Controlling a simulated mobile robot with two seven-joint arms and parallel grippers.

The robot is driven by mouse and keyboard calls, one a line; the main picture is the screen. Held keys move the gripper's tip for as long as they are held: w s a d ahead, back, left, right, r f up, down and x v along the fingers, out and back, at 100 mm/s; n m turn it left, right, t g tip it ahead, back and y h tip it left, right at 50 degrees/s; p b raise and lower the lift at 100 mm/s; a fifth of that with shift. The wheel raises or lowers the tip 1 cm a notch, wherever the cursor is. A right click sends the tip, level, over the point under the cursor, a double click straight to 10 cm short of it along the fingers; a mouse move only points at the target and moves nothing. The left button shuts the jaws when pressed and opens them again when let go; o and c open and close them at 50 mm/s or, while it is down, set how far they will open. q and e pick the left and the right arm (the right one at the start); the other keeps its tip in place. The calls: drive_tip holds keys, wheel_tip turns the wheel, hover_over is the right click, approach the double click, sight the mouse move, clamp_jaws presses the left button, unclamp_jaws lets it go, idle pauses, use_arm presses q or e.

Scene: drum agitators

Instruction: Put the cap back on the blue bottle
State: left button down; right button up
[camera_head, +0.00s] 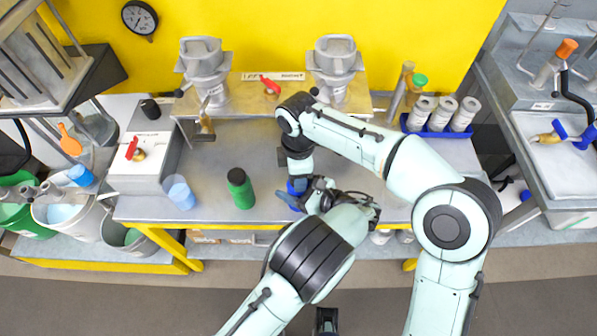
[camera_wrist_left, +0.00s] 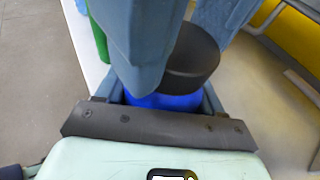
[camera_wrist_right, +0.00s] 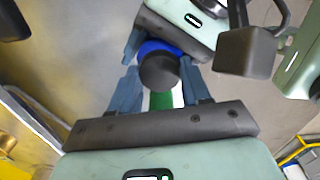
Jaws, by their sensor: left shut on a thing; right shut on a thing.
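The blue bottle (camera_head: 297,187) is above the front middle of the bench, mostly hidden by my grippers. My left gripper (camera_head: 303,192) is shut on its side; the blue body also shows in the left wrist view (camera_wrist_left: 163,101). The black cap (camera_wrist_left: 193,58) is directly over the bottle's top, and it shows in the right wrist view (camera_wrist_right: 159,71) between my right fingers. My right gripper (camera_wrist_right: 160,88) comes from above and is shut on the cap. Cap and bottle look in line and touching, but I cannot tell whether the cap is fully seated.
A green bottle (camera_head: 240,188) with a black cap stands just left of my grippers. A blue beaker (camera_head: 179,192) is further left. A blue tray (camera_head: 436,132) with several grey-white bottles is at the right. Two metal agitators (camera_head: 203,66) (camera_head: 335,66) stand at the back.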

drive_tip(key=m, duration=1.3)
drive_tip(key=shift+m, duration=0.3)
drive_tip(key=o, duration=1.2)
drive_tip(key=shift+r, duration=2.25)
drive_tip(key=shift+c, duration=0.2)
